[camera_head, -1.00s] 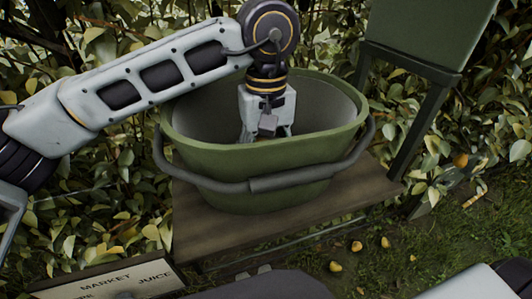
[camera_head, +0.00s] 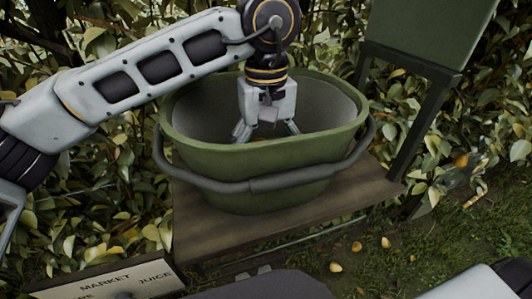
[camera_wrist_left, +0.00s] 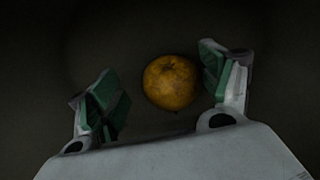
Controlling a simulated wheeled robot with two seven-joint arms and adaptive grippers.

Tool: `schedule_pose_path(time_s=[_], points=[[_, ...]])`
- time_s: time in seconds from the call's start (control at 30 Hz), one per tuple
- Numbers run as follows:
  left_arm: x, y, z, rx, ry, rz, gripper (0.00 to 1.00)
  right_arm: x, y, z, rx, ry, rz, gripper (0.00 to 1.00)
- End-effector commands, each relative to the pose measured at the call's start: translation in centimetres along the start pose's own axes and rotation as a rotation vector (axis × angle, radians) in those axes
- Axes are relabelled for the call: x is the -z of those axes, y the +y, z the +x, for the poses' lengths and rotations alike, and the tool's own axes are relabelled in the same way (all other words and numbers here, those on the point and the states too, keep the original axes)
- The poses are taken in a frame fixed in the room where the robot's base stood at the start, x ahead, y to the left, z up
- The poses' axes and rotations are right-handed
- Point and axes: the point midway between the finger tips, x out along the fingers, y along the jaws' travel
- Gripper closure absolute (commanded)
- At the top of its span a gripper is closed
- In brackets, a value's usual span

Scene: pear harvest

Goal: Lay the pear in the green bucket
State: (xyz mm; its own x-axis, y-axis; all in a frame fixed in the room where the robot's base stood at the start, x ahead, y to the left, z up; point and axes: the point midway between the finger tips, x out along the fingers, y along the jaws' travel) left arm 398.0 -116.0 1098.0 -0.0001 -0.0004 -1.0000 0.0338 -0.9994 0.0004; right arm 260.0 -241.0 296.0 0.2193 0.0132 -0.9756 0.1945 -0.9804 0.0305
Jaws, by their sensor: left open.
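The green bucket (camera_head: 230,155) stands on a wooden shelf, its dark handle hanging across the front. My left gripper (camera_head: 266,130) points down into the bucket's mouth, its fingers spread apart. In the left wrist view the open left gripper (camera_wrist_left: 162,95) has green pads on both fingers. The yellow-brown pear (camera_wrist_left: 172,82) shows between and beyond the fingers, nearer the right finger, against a dark surface inside the bucket. I cannot tell whether it touches that finger. The pear is hidden by the bucket wall in the head view. My right gripper is not in view.
The wooden shelf (camera_head: 220,226) holds the bucket. A green box on dark legs (camera_head: 410,130) stands at the right. Several yellow fruits lie on the grass (camera_head: 385,242). Leafy bushes surround the shelf.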

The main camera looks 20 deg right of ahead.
Motion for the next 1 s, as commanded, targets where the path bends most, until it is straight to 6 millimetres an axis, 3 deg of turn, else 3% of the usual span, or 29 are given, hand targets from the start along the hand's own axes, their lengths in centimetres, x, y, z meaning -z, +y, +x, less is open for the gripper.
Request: schedule_pose_path(time_s=[0.6, 1.0], points=[[0.0, 0.0, -8.6, -0.001, 0.001, -0.001, 0.21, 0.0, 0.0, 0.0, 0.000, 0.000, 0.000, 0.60], [0.0, 0.0, -10.7, 0.000, 0.000, 0.000, 0.21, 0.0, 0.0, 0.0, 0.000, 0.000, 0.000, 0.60]])
